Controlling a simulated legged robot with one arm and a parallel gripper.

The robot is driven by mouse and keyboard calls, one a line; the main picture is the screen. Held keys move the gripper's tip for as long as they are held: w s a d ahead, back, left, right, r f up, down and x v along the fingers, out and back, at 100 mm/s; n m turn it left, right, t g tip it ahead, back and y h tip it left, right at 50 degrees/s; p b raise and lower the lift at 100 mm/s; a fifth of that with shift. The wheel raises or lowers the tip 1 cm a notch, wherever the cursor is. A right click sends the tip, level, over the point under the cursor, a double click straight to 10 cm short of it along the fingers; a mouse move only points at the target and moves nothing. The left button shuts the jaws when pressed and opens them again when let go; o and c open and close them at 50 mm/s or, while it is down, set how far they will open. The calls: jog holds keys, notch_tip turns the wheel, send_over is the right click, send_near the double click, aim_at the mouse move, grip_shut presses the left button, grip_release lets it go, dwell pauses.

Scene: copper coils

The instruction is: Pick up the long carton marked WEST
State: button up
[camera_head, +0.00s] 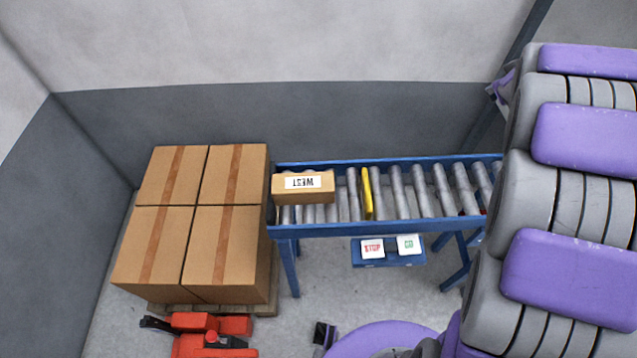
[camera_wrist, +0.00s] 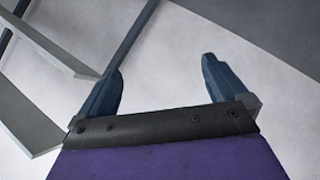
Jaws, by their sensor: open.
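The long carton marked WEST (camera_head: 303,196) lies at the left end of the blue roller conveyor (camera_head: 340,229) in the head view. It is brown, with a white label whose lettering appears upside down. My gripper (camera_wrist: 160,83) shows in the wrist view with its two dark blue fingers spread apart and nothing between them. The carton is not in the wrist view. In the head view, a dark piece at the bottom by a purple part of mine may belong to my gripper, but I cannot tell.
Stacked brown boxes (camera_head: 190,225) on a pallet (camera_head: 262,309) stand just left of the conveyor. A red machine (camera_head: 212,335) is in front of them. A yellow bar (camera_head: 367,193) crosses the rollers right of the carton. STOP (camera_head: 372,248) and GO (camera_head: 408,244) buttons hang in front.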

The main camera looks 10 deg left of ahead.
jog(key=w+a+f+n+y, duration=0.4)
jog(key=w+a, duration=0.1)
jog(key=w, duration=0.1)
jog(key=w+a+f+n+g+y+p, duration=0.15)
jog(key=a+f+n+y, duration=0.4)
jog(key=a+f, duration=0.55)
jog(key=n+g+y, duration=0.5)
jog(key=g+y, duration=0.2)
jog(key=g, duration=0.6)
send_near(305, 182)
jog(key=shift+a+f, duration=0.25)
jog(key=shift+f, duration=0.05)
jog(key=b+x, duration=0.1)
jog(key=x, duration=0.6)
jog(key=shift+s+a+b, duration=0.15)
jog(key=shift+a+b, duration=0.2)
jog(key=shift+d, duration=0.1)
jog(key=shift+d+r, duration=0.1)
jog(key=shift+d, duration=0.05)
jog(key=shift+c, duration=0.2)
